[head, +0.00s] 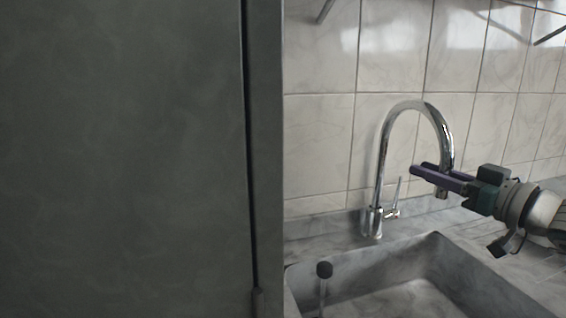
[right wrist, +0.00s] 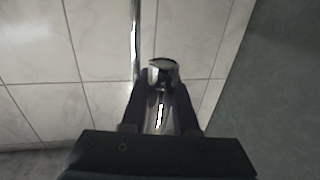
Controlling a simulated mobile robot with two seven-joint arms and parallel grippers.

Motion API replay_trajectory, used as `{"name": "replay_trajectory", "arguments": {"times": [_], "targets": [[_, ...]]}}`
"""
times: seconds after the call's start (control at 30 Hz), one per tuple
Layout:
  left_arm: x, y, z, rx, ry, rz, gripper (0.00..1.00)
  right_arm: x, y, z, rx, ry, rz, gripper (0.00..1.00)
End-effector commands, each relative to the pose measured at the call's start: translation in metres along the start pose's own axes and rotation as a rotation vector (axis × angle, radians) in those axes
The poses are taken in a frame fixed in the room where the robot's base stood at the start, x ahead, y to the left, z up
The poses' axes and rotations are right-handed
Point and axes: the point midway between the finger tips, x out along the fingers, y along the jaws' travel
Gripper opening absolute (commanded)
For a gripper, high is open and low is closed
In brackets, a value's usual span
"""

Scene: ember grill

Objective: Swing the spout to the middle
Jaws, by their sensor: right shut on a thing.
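The chrome faucet with its tall curved spout (head: 416,104) stands behind the sink. The spout arches to the right in the head view, its tip hanging toward the sink's right side. My right gripper (head: 432,174) comes in from the right and is shut on the hanging end of the spout. In the right wrist view, the spout end (right wrist: 163,72) shows between the two dark fingers (right wrist: 162,98). The faucet's small lever (head: 396,194) stands beside its base. My left gripper is not in view.
The grey stone sink (head: 432,250) lies below the faucet. A thin shaft with a dark round top (head: 324,269) stands at its left. A large dark panel (head: 125,160) fills the left half. Tiled wall (head: 318,140) is behind the faucet.

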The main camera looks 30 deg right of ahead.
Motion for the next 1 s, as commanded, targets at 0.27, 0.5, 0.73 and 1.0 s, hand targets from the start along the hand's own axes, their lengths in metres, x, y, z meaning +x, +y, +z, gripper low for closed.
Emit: {"name": "replay_trajectory", "arguments": {"times": [0.27, 0.5, 0.73, 1.0], "targets": [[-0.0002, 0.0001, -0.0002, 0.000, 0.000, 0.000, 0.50, -0.0003, 0.0010, -0.0018, 0.002, 0.005, -0.001, 0.00], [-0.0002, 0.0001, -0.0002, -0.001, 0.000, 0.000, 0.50, -0.0002, 0.0010, -0.0018, 0.001, 0.005, -0.001, 0.40], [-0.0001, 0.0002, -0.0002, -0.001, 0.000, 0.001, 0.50, -0.0002, 0.0009, -0.0011, 0.000, 0.003, -0.001, 0.58], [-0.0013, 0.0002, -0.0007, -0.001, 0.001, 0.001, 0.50, -0.0043, 0.0009, -0.0006, 0.001, 0.001, 0.000, 0.58]]}}
